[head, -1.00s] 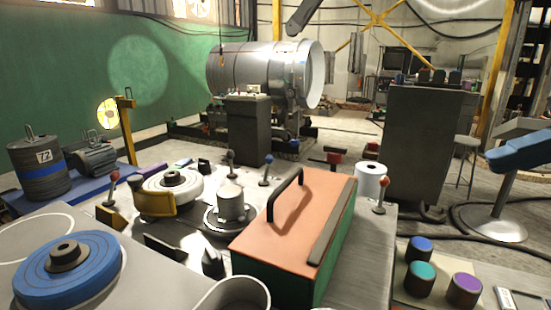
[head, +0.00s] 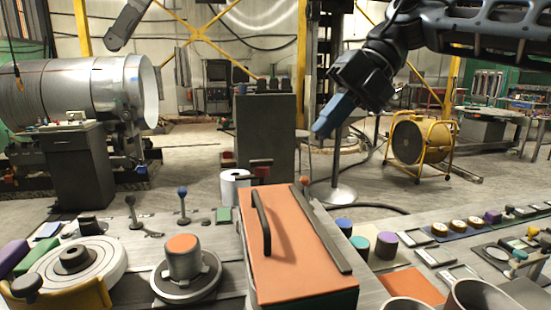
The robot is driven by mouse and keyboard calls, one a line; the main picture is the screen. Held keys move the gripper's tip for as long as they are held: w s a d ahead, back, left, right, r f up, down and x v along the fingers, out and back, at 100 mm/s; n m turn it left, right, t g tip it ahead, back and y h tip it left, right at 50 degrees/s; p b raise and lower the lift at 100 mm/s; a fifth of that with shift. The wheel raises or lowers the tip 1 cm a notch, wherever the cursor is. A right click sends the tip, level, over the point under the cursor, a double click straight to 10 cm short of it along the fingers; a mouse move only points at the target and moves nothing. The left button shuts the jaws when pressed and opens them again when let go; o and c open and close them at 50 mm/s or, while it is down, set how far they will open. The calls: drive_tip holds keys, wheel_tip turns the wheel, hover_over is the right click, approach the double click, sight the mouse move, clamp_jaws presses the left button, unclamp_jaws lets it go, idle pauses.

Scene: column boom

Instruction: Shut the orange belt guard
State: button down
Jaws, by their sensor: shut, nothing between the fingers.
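A box-shaped guard with a flat orange lid (head: 290,255) stands on the near bench in the head view. The lid carries a black arched handle (head: 261,222) on its left part and a dark strip along its right side. The lid lies about level over the box; I cannot tell whether a small gap is under it. My gripper (head: 320,130) has blue fingers, shut and empty. It hangs in the air above and beyond the lid's far right corner, pointing down and left, apart from the guard.
A white roll (head: 236,188) stands behind the guard. An orange-topped knob (head: 182,258) and a white pulley (head: 75,265) are to its left. Coloured knobs (head: 386,245) and cups (head: 485,300) are to its right. A dark cabinet (head: 265,135) stands beyond the bench.

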drive_tip(key=p, duration=0.2)
approach(259, 204)
drive_tip(key=x, duration=0.5)
drive_tip(key=shift+a+f, duration=0.15)
drive_tip(key=shift+f, duration=0.1)
drive_tip(key=shift+s+a+f, duration=0.15)
drive_tip(key=shift+a+f, duration=0.3)
drive_tip(key=shift+f, duration=0.1)
